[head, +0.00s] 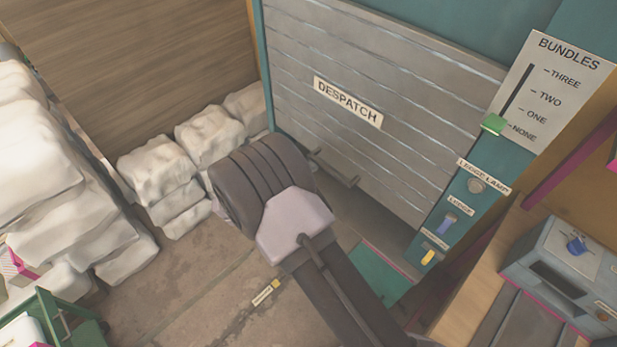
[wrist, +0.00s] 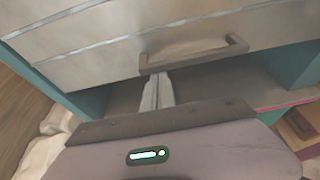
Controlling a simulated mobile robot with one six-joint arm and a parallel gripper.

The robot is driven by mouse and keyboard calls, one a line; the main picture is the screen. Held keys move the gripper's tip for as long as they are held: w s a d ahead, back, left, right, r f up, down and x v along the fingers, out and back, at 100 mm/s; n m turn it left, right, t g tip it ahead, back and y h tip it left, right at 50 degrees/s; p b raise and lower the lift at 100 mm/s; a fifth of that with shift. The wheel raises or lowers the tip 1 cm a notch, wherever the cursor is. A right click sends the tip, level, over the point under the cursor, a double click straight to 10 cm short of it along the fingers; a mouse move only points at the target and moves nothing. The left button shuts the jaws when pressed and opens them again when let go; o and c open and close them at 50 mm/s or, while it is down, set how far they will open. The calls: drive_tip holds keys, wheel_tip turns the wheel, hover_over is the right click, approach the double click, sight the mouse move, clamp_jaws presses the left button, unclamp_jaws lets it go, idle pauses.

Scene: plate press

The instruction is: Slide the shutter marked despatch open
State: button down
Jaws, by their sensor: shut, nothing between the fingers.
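The grey slatted shutter (head: 400,110) carries a DESPATCH label (head: 348,102) and fills the teal frame in the head view. Its bar handle (head: 335,168) is low on the slats, partly hidden by my arm. In the wrist view the handle (wrist: 195,52) runs across the lower part of the shutter (wrist: 110,40). My gripper (wrist: 157,78) is shut and empty, its fingertips just under the handle's left end. I cannot tell whether they touch it. A grey surface shows below the shutter's lower edge. In the head view my fingers are hidden behind my arm.
White sacks (head: 160,170) are stacked left of the shutter. A BUNDLES scale with a green slider (head: 494,124) and a teal panel with a knob (head: 475,185) and small levers (head: 447,224) stand to the right. A grey machine (head: 570,260) sits at the far right.

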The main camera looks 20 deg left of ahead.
wheel_tip(320, 180, up, 24)
drive_tip(key=p, duration=1.1)
drive_tip(key=shift+p, duration=0.35)
